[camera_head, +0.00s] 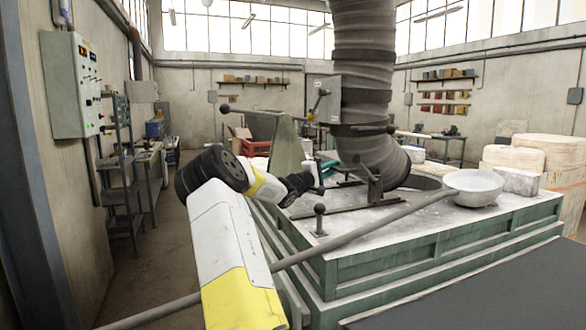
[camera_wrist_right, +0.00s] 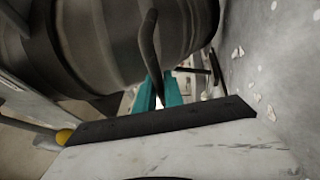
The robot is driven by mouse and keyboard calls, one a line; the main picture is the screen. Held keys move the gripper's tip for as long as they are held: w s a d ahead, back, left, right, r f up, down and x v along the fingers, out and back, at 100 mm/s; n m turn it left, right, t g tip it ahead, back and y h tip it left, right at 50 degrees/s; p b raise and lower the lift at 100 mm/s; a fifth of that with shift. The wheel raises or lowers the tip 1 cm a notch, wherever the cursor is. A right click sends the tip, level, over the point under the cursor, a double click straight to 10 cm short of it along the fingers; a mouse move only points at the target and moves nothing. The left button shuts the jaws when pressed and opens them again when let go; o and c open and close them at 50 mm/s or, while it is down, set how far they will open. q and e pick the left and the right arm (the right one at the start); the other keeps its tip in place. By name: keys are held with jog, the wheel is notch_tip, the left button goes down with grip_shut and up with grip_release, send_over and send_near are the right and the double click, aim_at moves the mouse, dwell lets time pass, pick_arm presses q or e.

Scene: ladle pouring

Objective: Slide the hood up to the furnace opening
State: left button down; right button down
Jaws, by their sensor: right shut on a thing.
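The hood (camera_head: 378,150) is the flared lower end of a thick grey ribbed duct. It stands over the furnace top, just left of the dark round furnace opening (camera_head: 424,182). The opening shows partly, to the right of the hood's lower rim. My right gripper (camera_head: 318,178) is left of the hood. In the right wrist view, its teal fingers (camera_wrist_right: 160,93) are shut at the lower end of a dark curved handle (camera_wrist_right: 149,45) in front of the ribbed duct. The exact contact is small and partly hidden. My left gripper is not in view.
A dark rail lies on the furnace top (camera_head: 348,207). A ball-topped lever (camera_head: 320,220) stands near the front edge. Pale blocks (camera_head: 541,150) stand at right.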

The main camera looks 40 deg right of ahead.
jog(key=shift+s+d, duration=0.15)
jog(key=shift+s, duration=0.05)
jog(key=c, duration=1.5)
grip_release()
jog(key=shift+d, duration=0.15)
jog(key=shift+o, duration=0.2)
jog(key=shift+w, duration=0.1)
jog(key=shift+a, duration=0.3)
jog(key=v, duration=0.7)
jog(key=shift+a, duration=0.2)
jog(key=shift+f, duration=0.1)
